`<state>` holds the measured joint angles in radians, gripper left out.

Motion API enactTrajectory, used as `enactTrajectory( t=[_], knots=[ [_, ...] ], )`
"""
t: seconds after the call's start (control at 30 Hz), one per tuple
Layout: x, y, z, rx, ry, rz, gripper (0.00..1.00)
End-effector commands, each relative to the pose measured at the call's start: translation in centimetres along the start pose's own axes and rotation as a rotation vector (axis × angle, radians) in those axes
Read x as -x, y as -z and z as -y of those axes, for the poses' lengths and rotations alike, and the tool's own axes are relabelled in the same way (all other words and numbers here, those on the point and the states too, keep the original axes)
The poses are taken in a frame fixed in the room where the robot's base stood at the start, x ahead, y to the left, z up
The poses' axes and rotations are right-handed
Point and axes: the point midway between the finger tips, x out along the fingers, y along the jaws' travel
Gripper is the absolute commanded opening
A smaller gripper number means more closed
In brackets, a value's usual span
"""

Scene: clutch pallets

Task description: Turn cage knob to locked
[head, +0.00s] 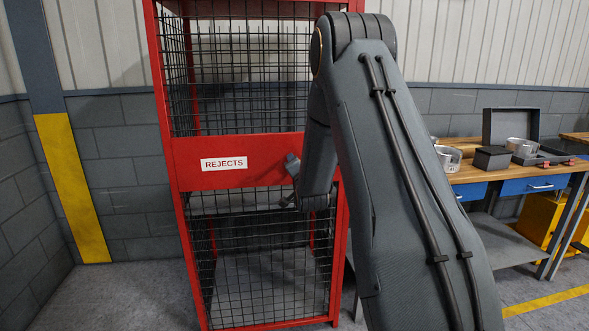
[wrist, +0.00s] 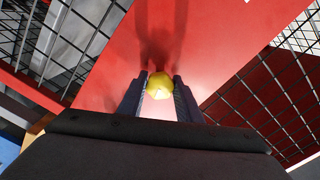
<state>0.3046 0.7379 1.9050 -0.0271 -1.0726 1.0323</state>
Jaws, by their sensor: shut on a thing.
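The red reject cage (head: 245,160) stands in the middle of the head view, with mesh panels above and below a solid red band. A small yellow knob (wrist: 159,85) sits on the red panel (wrist: 200,35) in the wrist view. My gripper (wrist: 161,92) is shut on the yellow knob, one dark finger on each side. In the head view my gripper (head: 291,182) is at the right part of the red band, and the knob is hidden there. I cannot tell which way the knob is turned.
A white REJECTS label (head: 224,164) is on the band, left of my gripper. A wooden workbench (head: 478,173) with metal parts and an open dark case (head: 511,125) stands at the right. Grey floor (head: 110,297) is clear at the lower left.

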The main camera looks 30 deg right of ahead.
Motion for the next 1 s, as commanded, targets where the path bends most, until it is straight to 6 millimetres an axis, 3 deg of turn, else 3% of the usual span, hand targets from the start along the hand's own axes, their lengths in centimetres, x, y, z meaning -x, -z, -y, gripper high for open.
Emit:
enactTrajectory(
  t=[0.4, 1.0],
  knots=[
    [-0.03, -0.04, -0.03, -0.268, 0.000, 0.000, 0.09],
    [0.00, 0.00, 0.02, -0.344, -0.001, 0.000, 0.09]
  ],
)
